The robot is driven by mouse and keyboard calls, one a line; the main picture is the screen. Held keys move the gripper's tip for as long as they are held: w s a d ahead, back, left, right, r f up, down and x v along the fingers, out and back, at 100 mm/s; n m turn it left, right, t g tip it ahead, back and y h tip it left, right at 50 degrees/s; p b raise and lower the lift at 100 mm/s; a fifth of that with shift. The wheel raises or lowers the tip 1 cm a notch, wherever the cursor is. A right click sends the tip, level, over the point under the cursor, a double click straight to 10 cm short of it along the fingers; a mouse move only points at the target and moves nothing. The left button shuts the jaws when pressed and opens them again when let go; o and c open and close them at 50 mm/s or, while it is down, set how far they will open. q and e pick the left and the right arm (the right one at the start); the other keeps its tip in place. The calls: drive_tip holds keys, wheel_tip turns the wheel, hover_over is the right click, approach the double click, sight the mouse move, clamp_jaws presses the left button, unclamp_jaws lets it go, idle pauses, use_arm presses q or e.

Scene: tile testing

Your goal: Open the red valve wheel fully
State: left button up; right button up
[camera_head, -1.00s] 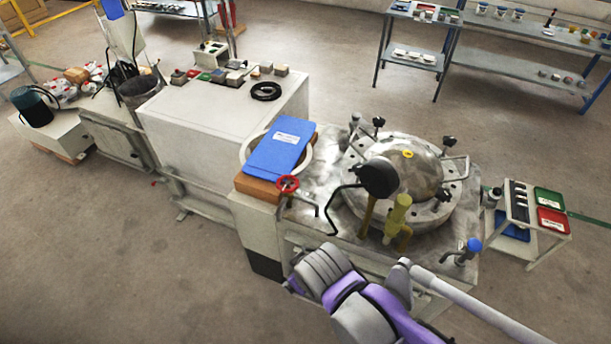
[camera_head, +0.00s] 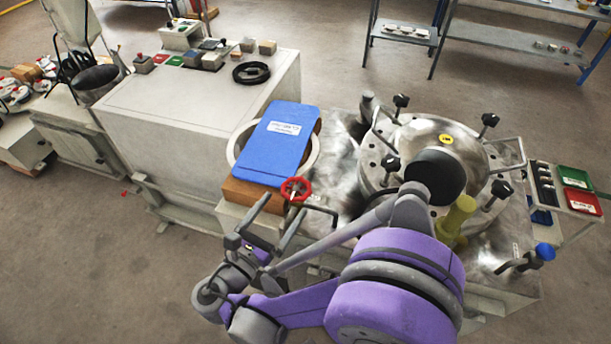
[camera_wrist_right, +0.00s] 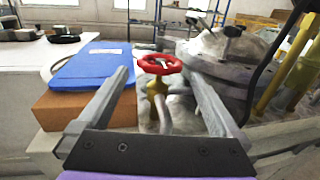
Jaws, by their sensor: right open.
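The red valve wheel (camera_head: 297,181) sits on a brass stem at the front edge of the machine, beside the wooden block. In the right wrist view the fingers (camera_wrist_right: 158,76) stand left and right of the wheel with gaps, and nothing is held. I cannot tell exactly how far the wheel lies beyond the tips. My left gripper is not in view.
A blue clipboard-like panel (camera_head: 272,150) lies on a wooden block (camera_head: 246,194) left of the wheel. The round metal vessel (camera_head: 391,138) with black knobs stands right of it, near a yellow handle (camera_head: 455,218). A bent dark handle (camera_head: 325,210) is close right of the wheel.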

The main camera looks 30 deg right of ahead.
sight(292, 177)
drive_tip(key=x, duration=0.9)
drive_tip(key=shift+w+d, duration=0.2)
drive_tip(key=shift+d, duration=0.15)
drive_tip(key=c, duration=1)
drive_tip(key=shift+c, duration=0.2)
drive_tip(key=shift+n+t+y, duration=0.3)
drive_tip(key=shift+t, duration=0.1)
drive_tip(key=n+t+y, duration=0.4)
drive_tip(key=t, duration=0.1)
drive_tip(key=shift+w+a+n+y, duration=0.3)
drive_tip(key=shift+w+y, duration=0.1)
drive_tip(key=shift+w+a+n+t+y, duration=0.2)
drive_tip(key=shift+n+t+y, duration=0.5)
drive_tip(key=shift+y, duration=0.45)
drive_tip(key=shift+w+a+n+t+y, duration=0.1)
drive_tip(key=shift+a+n+t+y, duration=0.3)
drive_tip(key=shift+n+y, duration=0.65)
drive_tip(key=shift+n+t+y+p, duration=0.3)
drive_tip(key=shift+n+y+p, duration=0.05)
drive_tip(key=shift+y, duration=0.45)
